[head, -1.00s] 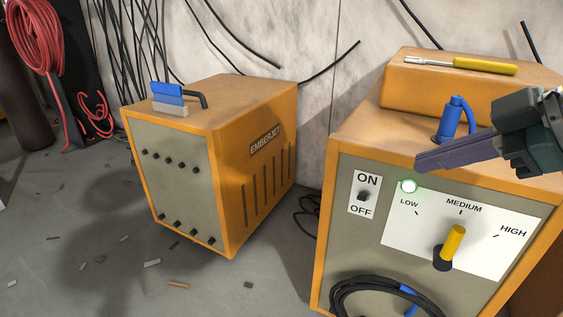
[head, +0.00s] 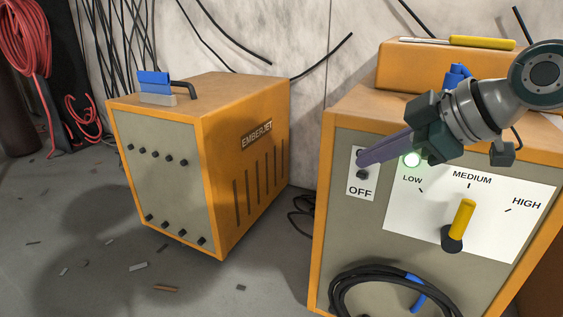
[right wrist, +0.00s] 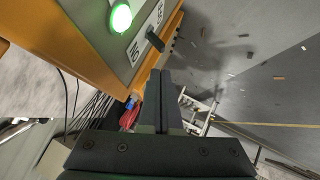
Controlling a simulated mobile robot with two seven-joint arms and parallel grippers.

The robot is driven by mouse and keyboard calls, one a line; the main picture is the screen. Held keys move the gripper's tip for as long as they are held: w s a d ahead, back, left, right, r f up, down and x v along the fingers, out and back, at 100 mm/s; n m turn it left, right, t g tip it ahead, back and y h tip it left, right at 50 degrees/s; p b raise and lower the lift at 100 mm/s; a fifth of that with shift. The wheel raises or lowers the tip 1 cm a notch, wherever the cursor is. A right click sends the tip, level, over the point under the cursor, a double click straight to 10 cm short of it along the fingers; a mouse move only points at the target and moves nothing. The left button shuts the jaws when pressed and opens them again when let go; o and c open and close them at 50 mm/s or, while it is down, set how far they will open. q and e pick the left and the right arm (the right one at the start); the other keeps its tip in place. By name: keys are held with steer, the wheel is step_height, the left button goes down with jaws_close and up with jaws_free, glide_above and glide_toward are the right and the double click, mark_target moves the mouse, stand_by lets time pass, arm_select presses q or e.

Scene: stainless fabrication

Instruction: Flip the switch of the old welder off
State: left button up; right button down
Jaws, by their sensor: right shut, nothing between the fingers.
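The welder (head: 400,262) with the ON/OFF plate is an orange box with a grey front, on the right in the head view. Its small black switch (head: 363,174) sits just above the word OFF; the word ON is hidden behind my fingers. A round lamp (head: 411,160) beside it glows green. My right gripper (head: 362,159) is shut and empty, its fingertips at the upper part of the switch plate. In the right wrist view the switch (right wrist: 155,41) sticks out just beyond the fingertips (right wrist: 160,72); I cannot tell whether they touch. My left gripper is out of view.
A yellow-handled selector (head: 460,220) and a coiled black cable (head: 345,295) are on the same front. A yellow screwdriver (head: 480,43) lies on top.

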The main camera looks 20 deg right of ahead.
mark_target(362, 174)
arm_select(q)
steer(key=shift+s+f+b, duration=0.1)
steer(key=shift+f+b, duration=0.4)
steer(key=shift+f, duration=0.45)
arm_select(e)
steer(key=shift+w+d+f, duration=0.1)
steer(key=shift+d+f, duration=0.1)
steer(key=shift+f, duration=0.3)
steer(key=shift+w+d+f, duration=0.1)
steer(key=shift+d+f, duration=0.1)
steer(key=shift+f, duration=0.3)
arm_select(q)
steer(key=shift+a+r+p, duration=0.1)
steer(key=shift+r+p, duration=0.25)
arm_select(e)
steer(key=shift+s+a+f+t+h, duration=0.1)
steer(key=shift+a+f+t+h, duration=0.1)
steer(key=shift+t+h, duration=0.1)
